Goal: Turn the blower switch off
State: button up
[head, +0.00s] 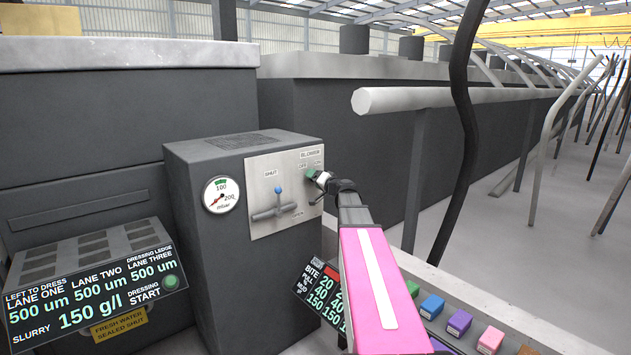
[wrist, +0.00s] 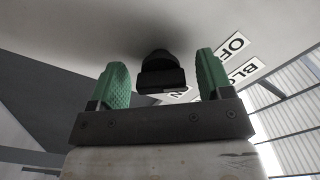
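The blower switch is a black knob (wrist: 161,72) on the light panel (head: 283,192) of a dark grey cabinet. In the wrist view it sits between the two green fingers of my gripper (wrist: 163,85), with a narrow gap visible on each side. My gripper is open around it, and its depth along the knob is hard to tell. OFF lettering (wrist: 236,45) shows beside the right finger; another label is partly hidden. The knob's setting is unclear.
A T-shaped lever (head: 274,210) with a blue tip is left of my gripper on the same panel. A round gauge (head: 219,195) is further left. A display (head: 321,295) and several coloured blocks (head: 459,323) lie below. A black hanging cable (head: 461,130) is at right.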

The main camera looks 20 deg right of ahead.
jog(key=v, duration=1)
jog(key=shift+s+d, duration=0.15)
jog(key=shift+s, duration=0.25)
jog(key=s+a+f+n+g, duration=0.2)
jog(key=s+a+f+g, duration=0.3)
jog(key=a+f, duration=0.4)
jog(key=s+a+f+n+g, duration=0.2)
jog(key=s+a+f+g, duration=0.3)
jog(key=a+f, duration=0.45)
jog(key=s+a+f+n+g+h, duration=0.1)
jog(key=s+f+g+h, duration=0.5)
jog(key=s+f, duration=0.8)
jog(key=shift+s+a+g+h, duration=0.3)
jog(key=shift+s+a+h, duration=0.2)
jog(key=shift+s, duration=0.55)
